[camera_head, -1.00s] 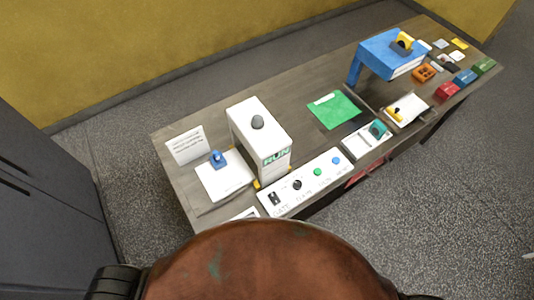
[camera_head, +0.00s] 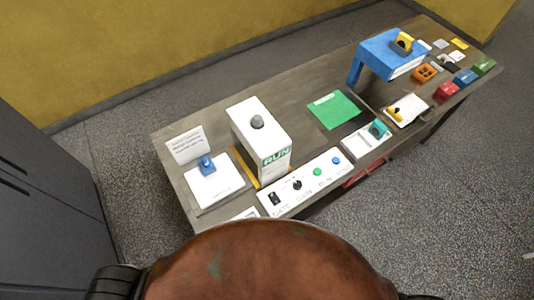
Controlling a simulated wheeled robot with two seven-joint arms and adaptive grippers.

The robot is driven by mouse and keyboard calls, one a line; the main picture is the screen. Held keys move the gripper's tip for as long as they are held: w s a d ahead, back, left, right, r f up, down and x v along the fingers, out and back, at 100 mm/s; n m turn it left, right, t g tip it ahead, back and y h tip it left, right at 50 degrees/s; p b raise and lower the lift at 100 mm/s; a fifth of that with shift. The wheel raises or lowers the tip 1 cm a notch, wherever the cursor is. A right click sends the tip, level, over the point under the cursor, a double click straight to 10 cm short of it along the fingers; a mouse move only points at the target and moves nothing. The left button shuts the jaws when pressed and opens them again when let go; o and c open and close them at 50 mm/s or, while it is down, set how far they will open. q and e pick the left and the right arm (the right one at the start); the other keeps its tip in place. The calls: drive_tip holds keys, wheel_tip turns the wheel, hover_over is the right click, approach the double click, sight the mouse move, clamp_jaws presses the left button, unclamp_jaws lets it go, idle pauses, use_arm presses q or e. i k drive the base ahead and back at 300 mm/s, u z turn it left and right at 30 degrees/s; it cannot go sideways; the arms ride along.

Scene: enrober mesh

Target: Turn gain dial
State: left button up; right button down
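A white control panel (camera_head: 306,183) lies along the front edge of the table. It carries a black switch (camera_head: 274,198) at its left end, a round black dial (camera_head: 297,185), a green button (camera_head: 317,171) and a blue button (camera_head: 336,160). Small print sits below each control, too small to read surely, so I cannot confirm which is the gain dial; the round black one is the only dial-like control there. The dial's pointer angle is too small to tell. Neither of my grippers is in view, and nothing touches the panel.
A white housing (camera_head: 258,132) marked RUN stands behind the panel. Left of it are a white plate (camera_head: 214,186) with a blue knob (camera_head: 206,165) and a sign (camera_head: 185,145). A green sheet (camera_head: 333,110) and a blue arch (camera_head: 391,54) are farther right. Grey floor lies open in front.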

sight(297, 185)
drive_tip(key=u, duration=2.15)
drive_tip(key=k, duration=0.85)
drive_tip(key=z, duration=1.4)
